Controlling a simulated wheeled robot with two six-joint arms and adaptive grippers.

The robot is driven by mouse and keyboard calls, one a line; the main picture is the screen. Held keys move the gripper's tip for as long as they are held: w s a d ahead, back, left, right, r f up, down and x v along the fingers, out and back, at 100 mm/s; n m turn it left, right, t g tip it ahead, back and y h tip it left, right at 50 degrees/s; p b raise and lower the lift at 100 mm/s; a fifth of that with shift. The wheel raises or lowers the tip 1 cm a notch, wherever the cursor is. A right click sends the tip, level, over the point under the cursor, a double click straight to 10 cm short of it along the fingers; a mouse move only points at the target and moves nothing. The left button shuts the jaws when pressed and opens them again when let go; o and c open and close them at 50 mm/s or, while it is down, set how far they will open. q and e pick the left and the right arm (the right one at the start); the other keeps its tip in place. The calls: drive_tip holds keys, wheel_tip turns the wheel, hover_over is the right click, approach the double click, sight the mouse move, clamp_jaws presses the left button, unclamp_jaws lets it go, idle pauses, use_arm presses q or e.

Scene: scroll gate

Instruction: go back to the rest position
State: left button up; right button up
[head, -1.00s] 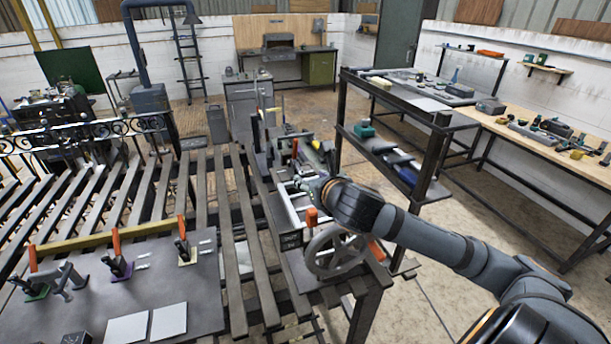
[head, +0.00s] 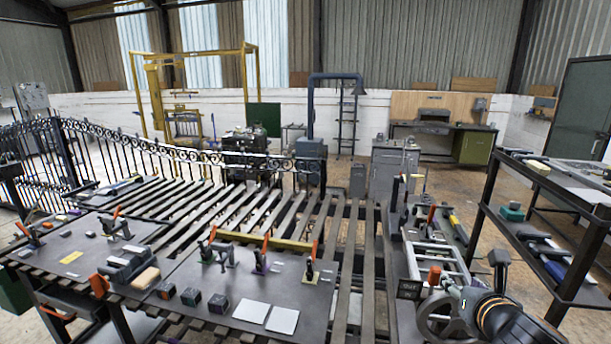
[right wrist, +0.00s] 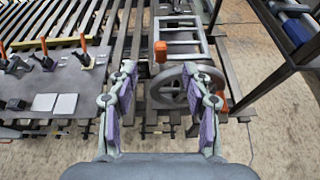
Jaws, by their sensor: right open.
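My right gripper (right wrist: 163,100) is open and empty in the right wrist view, its two purple-padded fingers spread wide. Between and beyond the fingers is a grey handwheel (right wrist: 188,88) on a bench machine. In the head view my right arm (head: 497,310) is folded at the lower right, in front of the handwheel (head: 440,318); the right fingers are not clear there. My left gripper shows in neither view now.
A slatted table (head: 352,255) carries a dark plate (head: 225,285) with orange-handled clamps and two white tiles. A scroll gate (head: 110,148) stands at the left. A shelf rack (head: 520,225) stands close on the right. Concrete floor (right wrist: 60,160) shows below the wrist.

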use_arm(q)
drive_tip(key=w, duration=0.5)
use_arm(e)
drive_tip(key=s+a+f+m+g+y, duration=0.1)
drive_tip(key=s+a+f+m+g, duration=0.2)
drive_tip(key=s+f+m, duration=0.55)
drive_tip(key=s+a+f+m+g+y, duration=0.1)
drive_tip(key=s+a+f+m+g, duration=0.3)
drive_tip(key=f+m, duration=0.75)
drive_tip(key=s+a+f+m+g, duration=0.1)
drive_tip(key=s+f+m+g, duration=0.1)
drive_tip(key=s+f+m, duration=0.8)
drive_tip(key=d+f+m+g+b, duration=0.25)
drive_tip(key=f+b, duration=0.25)
drive_tip(key=f, duration=2.5)
use_arm(q)
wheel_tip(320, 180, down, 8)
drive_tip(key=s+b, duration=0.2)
drive_tip(key=b, duration=0.1)
use_arm(e)
drive_tip(key=s+d+f, duration=0.1)
drive_tip(key=s+f, duration=1.6)
drive_tip(key=s, duration=0.1)
drive_tip(key=shift+d+f, duration=0.25)
drive_tip(key=shift+f, duration=0.1)
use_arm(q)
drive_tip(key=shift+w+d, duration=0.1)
